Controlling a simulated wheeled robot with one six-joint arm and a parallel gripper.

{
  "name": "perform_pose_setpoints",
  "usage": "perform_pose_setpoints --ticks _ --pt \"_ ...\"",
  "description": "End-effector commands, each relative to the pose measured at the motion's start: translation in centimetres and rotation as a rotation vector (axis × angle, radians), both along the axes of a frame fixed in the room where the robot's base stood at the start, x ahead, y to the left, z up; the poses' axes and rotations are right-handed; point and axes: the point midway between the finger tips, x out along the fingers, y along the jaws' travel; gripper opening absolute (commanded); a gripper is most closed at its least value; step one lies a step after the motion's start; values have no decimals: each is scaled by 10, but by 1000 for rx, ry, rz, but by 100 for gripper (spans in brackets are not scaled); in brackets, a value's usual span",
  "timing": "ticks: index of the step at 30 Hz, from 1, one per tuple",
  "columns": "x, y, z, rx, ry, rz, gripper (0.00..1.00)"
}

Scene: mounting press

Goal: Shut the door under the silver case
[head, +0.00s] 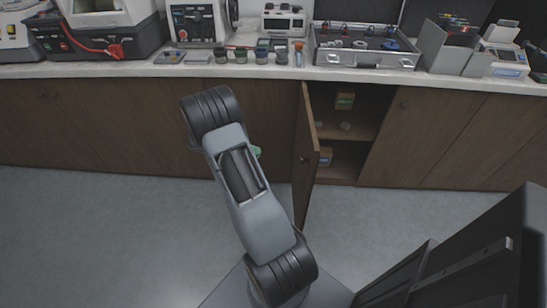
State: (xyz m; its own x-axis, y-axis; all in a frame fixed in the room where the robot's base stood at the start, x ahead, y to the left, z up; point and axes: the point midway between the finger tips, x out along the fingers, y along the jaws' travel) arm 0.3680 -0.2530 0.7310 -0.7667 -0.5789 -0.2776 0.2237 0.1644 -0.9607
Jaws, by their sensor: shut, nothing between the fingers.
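The silver case (368,58) stands open on the counter right of centre, with small parts inside. Below it a brown wooden cabinet door (303,158) stands open, swung out toward me and seen nearly edge-on. A small round knob shows on its right-hand face. The cabinet opening (350,125) is to the right of the door. My arm reaches up in front of the cabinets, left of the door. My gripper does not show; the arm hides that area. A small green patch beside the arm is too little to identify.
Small boxes (344,101) and (325,156) sit inside the cabinet on its shelf and floor. Closed doors (420,135) lie to the right. Jars and machines line the white counter (230,69). The grey floor (95,235) is clear at left.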

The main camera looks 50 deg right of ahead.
Motion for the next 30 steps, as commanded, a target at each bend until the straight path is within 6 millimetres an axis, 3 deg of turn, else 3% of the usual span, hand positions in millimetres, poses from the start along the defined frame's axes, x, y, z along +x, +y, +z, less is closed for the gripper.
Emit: perform_pose_setpoints --ticks 18,30 --pt "-82 -61 -27 2 2 -2 0" --pt "-103 -77 -25 3 2 0 0"
